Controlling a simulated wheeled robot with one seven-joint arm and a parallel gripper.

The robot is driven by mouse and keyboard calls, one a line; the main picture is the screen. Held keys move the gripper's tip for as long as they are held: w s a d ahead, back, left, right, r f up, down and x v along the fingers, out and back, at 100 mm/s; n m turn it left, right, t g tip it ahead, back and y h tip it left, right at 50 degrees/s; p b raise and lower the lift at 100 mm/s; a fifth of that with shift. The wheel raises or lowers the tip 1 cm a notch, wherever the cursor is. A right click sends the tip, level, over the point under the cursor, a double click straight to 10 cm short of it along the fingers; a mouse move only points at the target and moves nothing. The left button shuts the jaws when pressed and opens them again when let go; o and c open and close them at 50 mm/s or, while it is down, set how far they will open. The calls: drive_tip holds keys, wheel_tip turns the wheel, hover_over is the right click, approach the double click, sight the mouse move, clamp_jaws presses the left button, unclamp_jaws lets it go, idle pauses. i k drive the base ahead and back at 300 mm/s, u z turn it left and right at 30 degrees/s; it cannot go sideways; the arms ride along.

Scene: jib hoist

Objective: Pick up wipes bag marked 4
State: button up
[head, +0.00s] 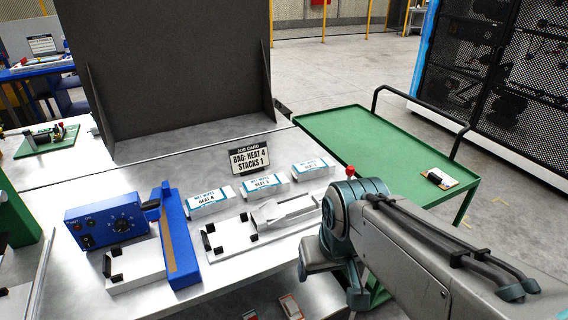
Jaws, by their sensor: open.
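Three white-and-blue wet wipes bags lie in a slanting row on the grey bench in the head view. The left bag (207,202) has a label that appears to read "HEAT 4". The middle bag (264,187) and the right bag (313,170) have similar labels, whose numbers are too small to read surely. All three lie flat and apart from one another. My arm reaches in from the right, its wrist end beside the bench, to the right of and nearer than the bags. I cannot make out my gripper's fingers; nothing of mine touches the bags.
A job card (249,160) reading "BAG: HEAT 4 STACKS 1" stands behind the bags. A blue control box (107,220) and blue bar sealer (179,240) stand left. A white fixture with black clips (230,238) lies before the bags. A green cart (360,135) stands right.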

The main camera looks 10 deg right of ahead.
sight(200, 206)
drive_tip(key=z, duration=1.55)
drive_tip(key=i, duration=0.75)
drive_tip(key=u, duration=3.1)
drive_tip(key=i, duration=0.5)
drive_tip(key=u, duration=0.1)
